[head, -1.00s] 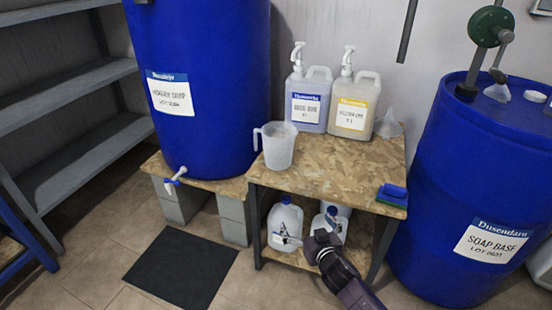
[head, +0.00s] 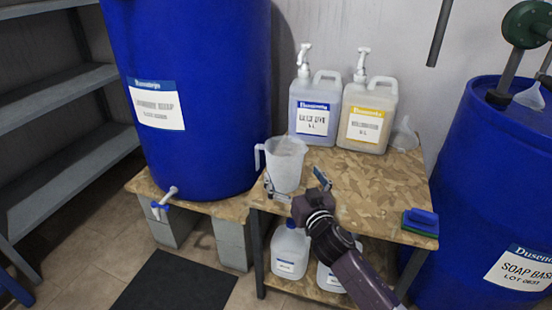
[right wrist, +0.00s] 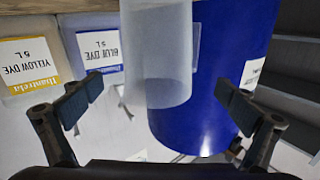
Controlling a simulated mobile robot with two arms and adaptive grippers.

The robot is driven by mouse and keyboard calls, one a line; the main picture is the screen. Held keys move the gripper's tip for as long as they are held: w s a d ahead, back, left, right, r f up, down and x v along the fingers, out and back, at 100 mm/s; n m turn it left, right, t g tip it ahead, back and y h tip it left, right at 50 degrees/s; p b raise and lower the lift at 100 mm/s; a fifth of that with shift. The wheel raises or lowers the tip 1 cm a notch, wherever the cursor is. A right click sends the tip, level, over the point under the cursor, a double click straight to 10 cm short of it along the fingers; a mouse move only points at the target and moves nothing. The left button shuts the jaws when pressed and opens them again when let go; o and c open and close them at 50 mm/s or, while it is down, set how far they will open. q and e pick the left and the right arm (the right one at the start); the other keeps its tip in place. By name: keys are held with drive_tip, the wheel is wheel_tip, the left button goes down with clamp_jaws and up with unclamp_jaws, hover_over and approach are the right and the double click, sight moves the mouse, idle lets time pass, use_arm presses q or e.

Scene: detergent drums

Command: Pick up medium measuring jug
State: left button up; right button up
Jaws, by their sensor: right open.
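The measuring jug (head: 287,165) is translucent white with its handle on the left. It stands upright at the left front of the wooden table (head: 385,190). My right gripper (head: 296,187) is open and empty, just in front of the jug at table height. In the right wrist view, which is upside down, the jug (right wrist: 158,60) lies between and beyond the two spread fingers (right wrist: 160,94). I cannot tell whether either finger touches it. My left gripper is not in view.
A blue dye jug (head: 314,112) and a yellow dye jug (head: 366,118) stand behind, with a funnel (head: 404,135) beside them. A sponge (head: 420,221) lies at the right edge. Large blue drums stand left (head: 190,90) and right (head: 485,190). White bottles (head: 290,250) sit on the lower shelf.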

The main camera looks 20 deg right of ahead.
sight(279, 149)
drive_tip(key=shift+w+f, duration=0.1)
drive_tip(key=shift+w, duration=0.5)
drive_tip(key=shift+w+r, duration=0.25)
drive_tip(key=shift+w, duration=0.6)
drive_tip(key=w, duration=0.1)
drive_tip(key=w+b, duration=0.1)
drive_tip(key=w, duration=0.1)
drive_tip(key=shift+w+f, duration=0.2)
drive_tip(key=shift+w, duration=0.75)
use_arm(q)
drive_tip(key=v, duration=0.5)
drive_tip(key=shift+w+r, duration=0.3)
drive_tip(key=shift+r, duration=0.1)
use_arm(e)
drive_tip(key=c, duration=1.3)
